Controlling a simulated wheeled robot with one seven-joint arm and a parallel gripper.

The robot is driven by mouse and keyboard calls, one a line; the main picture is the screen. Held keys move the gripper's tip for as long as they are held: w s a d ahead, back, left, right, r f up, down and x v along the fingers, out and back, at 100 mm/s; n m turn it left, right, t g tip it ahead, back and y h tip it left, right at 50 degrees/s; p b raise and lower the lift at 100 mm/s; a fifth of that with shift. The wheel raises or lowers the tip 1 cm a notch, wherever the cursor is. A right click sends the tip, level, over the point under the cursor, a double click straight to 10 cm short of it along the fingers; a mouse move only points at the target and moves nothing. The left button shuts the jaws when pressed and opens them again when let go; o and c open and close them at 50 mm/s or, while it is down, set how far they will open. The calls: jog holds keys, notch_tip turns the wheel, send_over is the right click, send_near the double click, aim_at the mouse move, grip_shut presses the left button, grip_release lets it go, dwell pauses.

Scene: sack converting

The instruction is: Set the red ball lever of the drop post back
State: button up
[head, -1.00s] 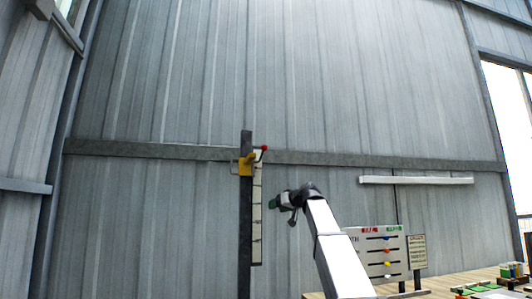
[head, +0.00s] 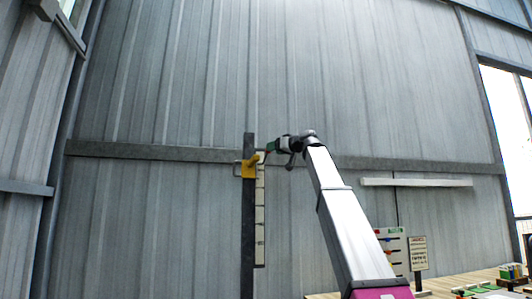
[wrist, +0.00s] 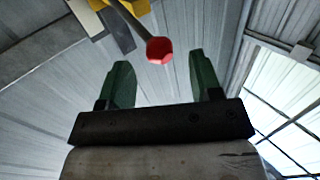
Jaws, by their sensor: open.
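The drop post (head: 249,215) is a dark upright post with a yellow block (head: 248,170) near its top and a white marked scale (head: 260,215) on its right side. In the wrist view the red ball (wrist: 159,50) sits at the end of a dark lever rod (wrist: 130,22) that comes from the yellow block (wrist: 97,4). My gripper (wrist: 157,72) is open, with its green fingers on either side of the ball's line and the ball near the fingertips. In the head view my gripper (head: 270,147) is just right of the block and hides the ball.
A corrugated metal wall with a grey horizontal beam (head: 150,153) stands behind the post. A white rail (head: 415,182) is on the wall to the right. A board with coloured sliders (head: 392,240) and a small sign (head: 418,253) stand at lower right.

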jog(key=x, duration=0.6)
grip_shut()
jog(key=shift+w, duration=0.15)
